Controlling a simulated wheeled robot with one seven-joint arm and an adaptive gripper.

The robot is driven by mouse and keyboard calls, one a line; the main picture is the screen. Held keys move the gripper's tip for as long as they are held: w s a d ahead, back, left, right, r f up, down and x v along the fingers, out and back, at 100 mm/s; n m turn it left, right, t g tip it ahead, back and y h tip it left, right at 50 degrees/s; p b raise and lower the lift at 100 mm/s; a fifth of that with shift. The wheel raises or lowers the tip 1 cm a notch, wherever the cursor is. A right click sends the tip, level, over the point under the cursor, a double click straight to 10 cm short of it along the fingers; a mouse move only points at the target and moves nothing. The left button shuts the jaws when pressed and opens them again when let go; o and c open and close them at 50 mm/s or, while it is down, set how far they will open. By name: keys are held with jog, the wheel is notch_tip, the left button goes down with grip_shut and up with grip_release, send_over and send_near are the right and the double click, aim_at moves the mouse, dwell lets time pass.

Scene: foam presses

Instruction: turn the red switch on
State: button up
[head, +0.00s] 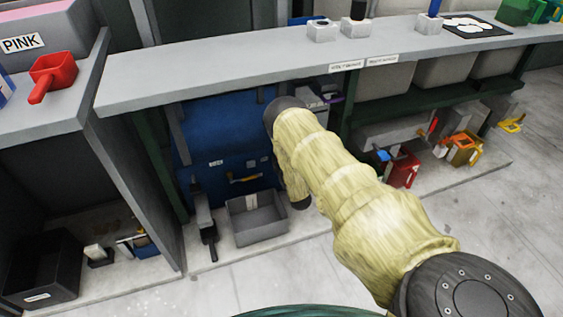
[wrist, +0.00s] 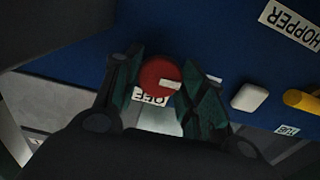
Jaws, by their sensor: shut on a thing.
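The red switch (wrist: 158,74) is a round knob with a white mark, on the blue panel (wrist: 85,45) in the wrist view. The mark points towards the lower right of the picture. A label reading OFF (wrist: 152,97) shows just below the knob, partly covered. My gripper (wrist: 160,82) has its two dark green fingers on either side of the knob, shut on it. In the head view my arm hides the switch and gripper in front of the blue machine (head: 222,130).
On the panel to the right of the switch are a white button (wrist: 248,97), a yellow handle (wrist: 302,103) and a HOPPER label (wrist: 291,20). In the head view a grey shelf (head: 240,65) overhangs the machine. A grey bin (head: 256,220) stands below.

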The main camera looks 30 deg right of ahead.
jog(key=shift+s+f, duration=0.1)
jog(key=o, duration=1)
jog(key=shift+d, duration=0.1)
jog(key=shift+o, duration=0.2)
jog(key=v, duration=1.2)
